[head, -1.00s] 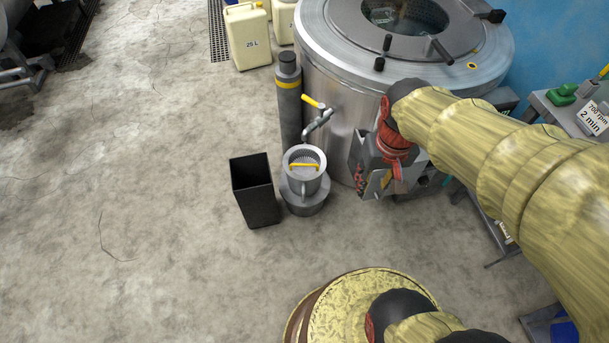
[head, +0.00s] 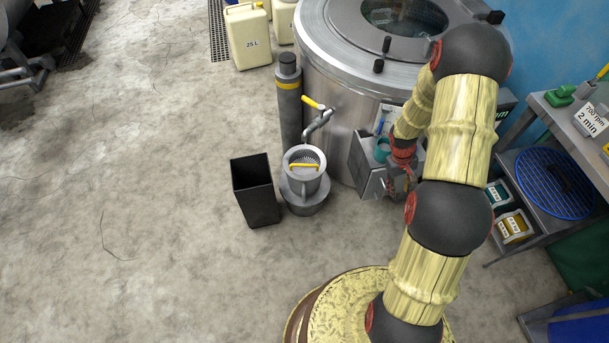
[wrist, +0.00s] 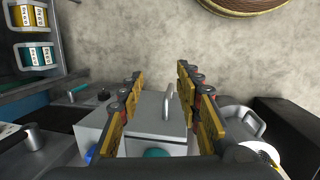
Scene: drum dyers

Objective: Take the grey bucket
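A grey round vessel with a yellow bar handle (head: 304,168), the only grey bucket-like thing I see, stands upright on a wider grey base below the tap, beside the steel drum. A grey rounded part at the right of the wrist view may be it, but I cannot tell. My gripper (wrist: 160,78) is open, its two fingers apart, with nothing held between them. It is over a grey metal box with a loop handle (wrist: 150,120) at the drum's front, right of the vessel. In the head view my arm partly hides the gripper.
A black bin (head: 255,190) stands left of the vessel. The steel drum (head: 340,110) and a grey post (head: 289,105) are behind it. A shelf at the right holds a blue grate (head: 555,183) and labelled containers (head: 515,228).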

